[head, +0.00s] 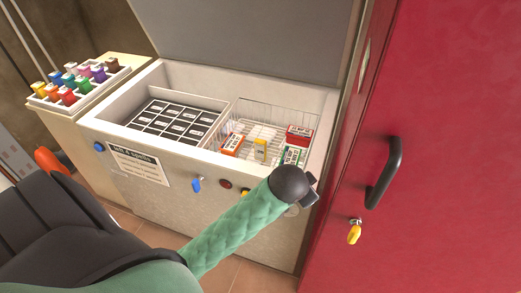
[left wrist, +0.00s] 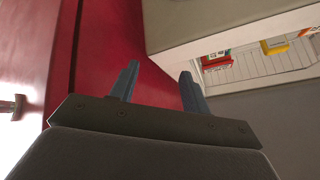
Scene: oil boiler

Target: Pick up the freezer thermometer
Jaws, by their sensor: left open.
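An open chest freezer (head: 235,215) holds a white wire basket (head: 274,108) in its right half. In the basket stand a small upright yellow item (head: 260,150), an orange-red box (head: 231,144), a red box (head: 299,135) and a green-and-white box (head: 291,156). I cannot tell for certain which is the thermometer; the labels are too small. My left gripper (head: 313,192) is in front of the freezer's right front corner, apart from the basket items. In the left wrist view its fingers (left wrist: 158,82) are open and empty; the yellow item (left wrist: 275,46) shows upper right.
A black grid tray (head: 178,122) fills the freezer's left half. The raised lid (head: 250,38) stands behind. A tall red cabinet (head: 430,150) with a black handle (head: 384,172) and a key (head: 354,232) closes off the right. A rack of coloured bottles (head: 80,88) stands left.

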